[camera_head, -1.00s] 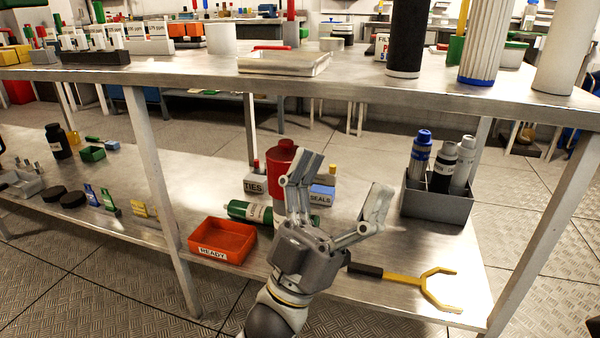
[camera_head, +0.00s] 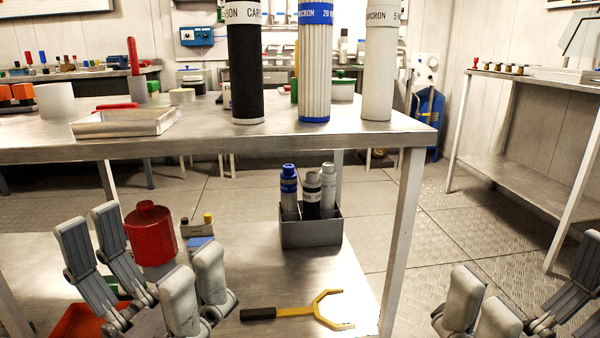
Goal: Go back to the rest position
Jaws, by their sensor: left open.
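My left gripper (camera_head: 146,268) is at the lower left with its grey fingers spread apart and nothing between them. It is in front of the lower shelf (camera_head: 265,275), and a red canister (camera_head: 150,232) shows behind its fingers. My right gripper (camera_head: 515,296) is at the lower right edge of the picture, its fingers apart and empty, over the floor beside the bench. Its palm and wrist are cut off by the bottom edge.
A yellow wrench (camera_head: 300,311) with a black handle lies on the lower shelf. Tall filter cartridges (camera_head: 314,65) stand on the upper bench (camera_head: 210,130). A bench leg (camera_head: 402,240) stands between my grippers.

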